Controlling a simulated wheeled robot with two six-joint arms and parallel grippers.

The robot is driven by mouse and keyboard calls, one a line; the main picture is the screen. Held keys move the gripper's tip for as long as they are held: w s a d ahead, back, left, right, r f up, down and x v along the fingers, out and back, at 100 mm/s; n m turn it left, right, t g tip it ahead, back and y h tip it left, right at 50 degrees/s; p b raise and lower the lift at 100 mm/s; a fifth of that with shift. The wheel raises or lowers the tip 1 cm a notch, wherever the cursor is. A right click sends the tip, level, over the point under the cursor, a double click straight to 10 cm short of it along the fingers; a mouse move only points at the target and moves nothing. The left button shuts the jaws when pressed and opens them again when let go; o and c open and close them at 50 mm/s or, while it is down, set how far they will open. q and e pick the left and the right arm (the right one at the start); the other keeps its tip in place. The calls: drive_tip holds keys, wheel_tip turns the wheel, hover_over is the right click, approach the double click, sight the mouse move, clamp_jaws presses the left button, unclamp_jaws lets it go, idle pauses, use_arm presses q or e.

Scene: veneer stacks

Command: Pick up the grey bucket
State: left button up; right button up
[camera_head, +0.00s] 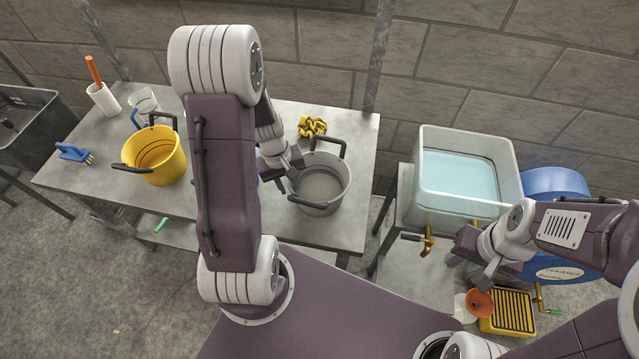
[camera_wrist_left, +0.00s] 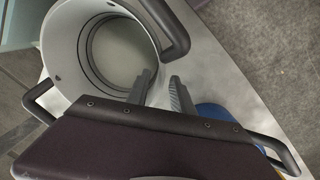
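The grey bucket (camera_head: 331,207) stands upright on the grey table and has two dark handles, one at its back and one at its front. Its round opening shows at the upper left of the left wrist view (camera_wrist_left: 62,45). My left gripper (camera_head: 284,170) is at the bucket's left rim in the head view. In the left wrist view its two fingers (camera_wrist_left: 162,92) are apart with nothing held; one overlaps the bucket's rim, the other is outside it. Whether they touch the wall I cannot tell. My right gripper (camera_head: 476,258) looks open and empty, away at the right.
A yellow bucket (camera_head: 160,160), a white cup with an orange-handled tool (camera_head: 104,99), a blue brush (camera_head: 74,153) and yellow chain (camera_head: 312,126) are on the table (camera_head: 345,225). A water tub (camera_head: 465,212) with a brass tap (camera_head: 426,240) stands right, beside a blue drum (camera_head: 552,183).

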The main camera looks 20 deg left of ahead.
use_arm(q)
drive_tip(key=shift+w+d+f, duration=0.15)
drive_tip(key=shift+w, duration=0.1)
wheel_tip(320, 180, down, 4)
drive_tip(key=shift+d+f+b, duration=0.15)
drive_tip(key=shift+b, duration=0.5)
drive_tip(key=shift+w+f, duration=0.15)
drive_tip(key=shift+f, duration=0.2)
drive_tip(key=shift+c, duration=0.7)
clamp_jaws()
drive_tip(key=shift+r, duration=0.1)
